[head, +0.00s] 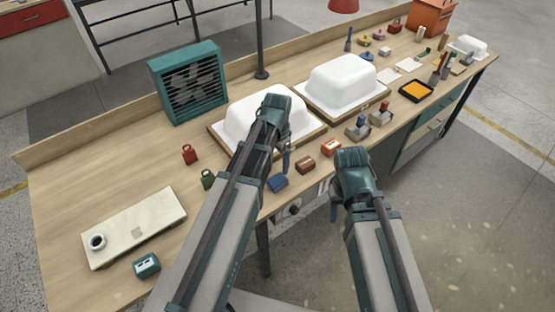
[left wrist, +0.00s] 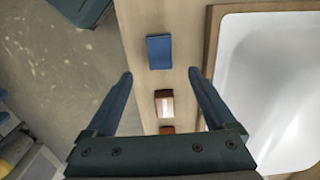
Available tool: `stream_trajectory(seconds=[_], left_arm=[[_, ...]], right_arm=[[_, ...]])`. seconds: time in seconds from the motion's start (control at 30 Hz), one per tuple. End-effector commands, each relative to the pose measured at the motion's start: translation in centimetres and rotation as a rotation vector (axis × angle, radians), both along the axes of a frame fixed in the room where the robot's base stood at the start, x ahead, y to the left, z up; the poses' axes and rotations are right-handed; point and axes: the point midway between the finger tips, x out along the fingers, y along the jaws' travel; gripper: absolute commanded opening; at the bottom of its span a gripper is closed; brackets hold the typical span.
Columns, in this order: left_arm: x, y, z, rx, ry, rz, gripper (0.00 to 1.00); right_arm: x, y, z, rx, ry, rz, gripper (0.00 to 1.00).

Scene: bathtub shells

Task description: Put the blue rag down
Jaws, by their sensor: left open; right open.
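The blue rag (head: 278,182) is a small folded block lying on the wooden bench near its front edge. It also shows in the left wrist view (left wrist: 159,52), beyond the fingertips and apart from them. My left gripper (head: 283,150) is open and empty above the bench, between the first bathtub shell and the front edge. In the left wrist view its two fingers (left wrist: 160,76) are spread wide, with the rag lying past the gap. My right gripper (head: 338,200) is in front of the bench edge, and nothing shows in it.
A brown block (head: 305,165) and an orange block (head: 331,147) lie right of the rag. White shells (head: 240,117) (head: 343,82) on wooden boards stand behind. A green can (head: 208,180) and red can (head: 190,154) stand left.

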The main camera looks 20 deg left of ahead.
Motion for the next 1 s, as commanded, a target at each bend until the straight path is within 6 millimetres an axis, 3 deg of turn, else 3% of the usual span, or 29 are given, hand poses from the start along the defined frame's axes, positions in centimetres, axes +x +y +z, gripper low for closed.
stream_trajectory(seconds=[0.07, 0.3, 0.37, 0.53, 0.7, 0.8, 1.0], left_arm=[[0.0, 0.0, 1.1, 0.0, 0.0, 0.0, 0.89], [-0.6, -0.5, 1.2, 0.003, 0.002, 0.006, 0.89], [-2.0, -1.8, 1.2, 0.01, 0.006, 0.028, 0.89], [-8.5, -7.0, 1.2, 0.058, 0.018, 0.163, 0.89], [-13.2, -9.8, 1.3, 0.099, 0.012, 0.282, 0.89], [-14.3, -10.4, 1.3, 0.111, 0.008, 0.32, 0.89], [-14.3, -10.5, 1.3, 0.114, 0.007, 0.334, 0.89]], right_arm=[[0.0, 0.0, 1.1, 0.0, 0.0, 0.0, 0.5], [0.0, 0.0, 1.2, 0.0, 0.0, 0.0, 0.5], [0.0, 0.0, 1.2, 0.0, 0.0, 0.0, 0.5], [0.0, 0.0, 1.2, 0.0, 0.0, 0.0, 0.5], [0.0, 0.0, 1.2, 0.0, 0.0, 0.0, 0.5], [0.0, 0.0, 1.2, 0.0, 0.0, 0.0, 0.5], [0.0, 0.0, 1.2, 0.0, 0.0, 0.0, 0.5]])
